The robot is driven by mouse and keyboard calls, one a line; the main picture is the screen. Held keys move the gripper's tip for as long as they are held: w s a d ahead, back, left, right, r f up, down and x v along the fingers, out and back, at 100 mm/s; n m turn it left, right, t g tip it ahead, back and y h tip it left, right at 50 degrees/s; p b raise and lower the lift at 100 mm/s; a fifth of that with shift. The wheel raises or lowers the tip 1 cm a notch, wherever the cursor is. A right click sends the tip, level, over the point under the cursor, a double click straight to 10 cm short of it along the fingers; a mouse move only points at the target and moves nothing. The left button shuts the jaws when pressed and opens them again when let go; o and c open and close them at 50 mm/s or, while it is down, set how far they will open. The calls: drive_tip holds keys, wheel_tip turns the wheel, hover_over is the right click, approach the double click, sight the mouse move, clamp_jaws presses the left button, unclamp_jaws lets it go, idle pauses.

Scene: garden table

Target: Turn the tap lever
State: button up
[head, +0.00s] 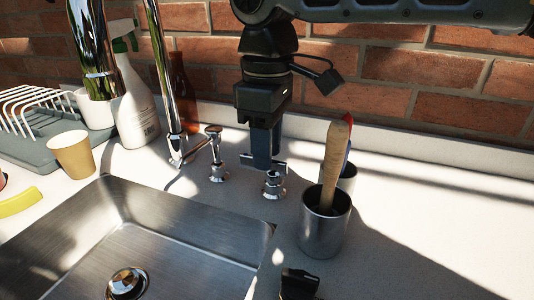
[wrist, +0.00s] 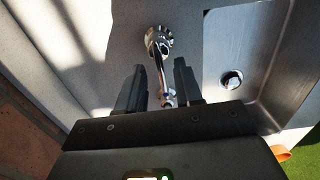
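A chrome tap handle (head: 272,186) with a short lever stands on the counter behind the sink's right side. My gripper (head: 264,163) points down at it, its fingers partly hiding the lever in the head view. In the wrist view, my gripper (wrist: 158,72) is open, with one finger on each side of the chrome lever (wrist: 161,76). A gap shows beside the lever; whether either finger touches it I cannot tell. A second chrome handle (head: 215,155) stands to the left, near the chrome tap pipe (head: 165,75).
A steel sink (head: 205,237) lies in front. A metal pot (head: 324,228) with a wooden-handled tool stands close to the right of the handle. A spray bottle (head: 136,108), tan cup (head: 72,154) and dish rack (head: 35,145) are left.

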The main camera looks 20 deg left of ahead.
drive_tip(key=shift+f, duration=0.85)
drive_tip(key=shift+c, duration=0.4)
clamp_jaws()
